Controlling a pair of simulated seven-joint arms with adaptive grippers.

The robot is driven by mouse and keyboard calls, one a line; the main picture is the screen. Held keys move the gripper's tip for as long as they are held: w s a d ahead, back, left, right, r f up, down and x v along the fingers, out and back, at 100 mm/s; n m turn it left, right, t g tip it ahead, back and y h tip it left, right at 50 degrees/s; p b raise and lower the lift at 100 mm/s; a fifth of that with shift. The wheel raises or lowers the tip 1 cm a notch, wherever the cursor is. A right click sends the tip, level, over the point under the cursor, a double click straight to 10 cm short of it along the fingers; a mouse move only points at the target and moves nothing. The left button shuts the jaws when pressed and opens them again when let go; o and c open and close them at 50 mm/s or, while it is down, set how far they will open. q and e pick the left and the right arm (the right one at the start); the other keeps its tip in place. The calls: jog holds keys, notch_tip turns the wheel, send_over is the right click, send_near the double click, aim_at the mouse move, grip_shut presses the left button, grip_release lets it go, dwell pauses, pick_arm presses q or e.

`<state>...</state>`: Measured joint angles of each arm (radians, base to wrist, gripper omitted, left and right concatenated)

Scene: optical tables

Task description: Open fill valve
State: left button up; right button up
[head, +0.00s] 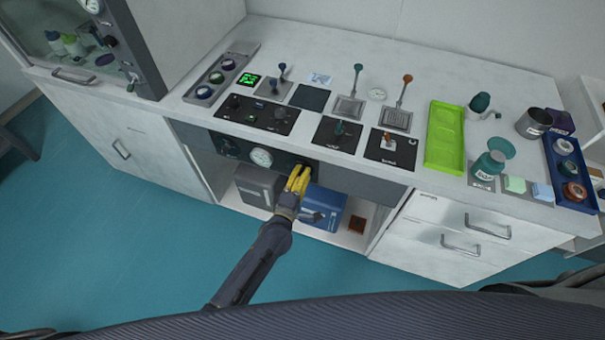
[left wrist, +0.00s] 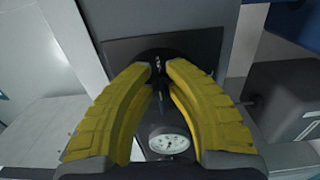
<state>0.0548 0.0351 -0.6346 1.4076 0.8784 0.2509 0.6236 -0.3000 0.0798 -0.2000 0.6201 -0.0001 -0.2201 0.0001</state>
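A dark panel (head: 228,146) under the counter's front edge carries a round white gauge (head: 261,157) and dark knobs. My left gripper (head: 299,175), with yellow fingers, is at the panel's right end, right of the gauge. In the left wrist view the fingertips (left wrist: 158,69) are a small gap apart, with a dark knob-like part (left wrist: 157,62) between them. I cannot tell whether they press on it. The gauge (left wrist: 169,143) shows between the fingers. No label naming the fill valve is readable. My right gripper is not in view.
A blue box (head: 325,204) and a grey box (head: 257,186) stand in the open bay below the panel, close to my left gripper. The countertop above holds control plates, levers, a green tray (head: 445,139) and containers. Drawers (head: 450,235) are at right.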

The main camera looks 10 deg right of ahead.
pick_arm(q)
jog(key=o, duration=0.3)
jog(key=shift+o, duration=0.2)
jog(key=v, duration=1.2)
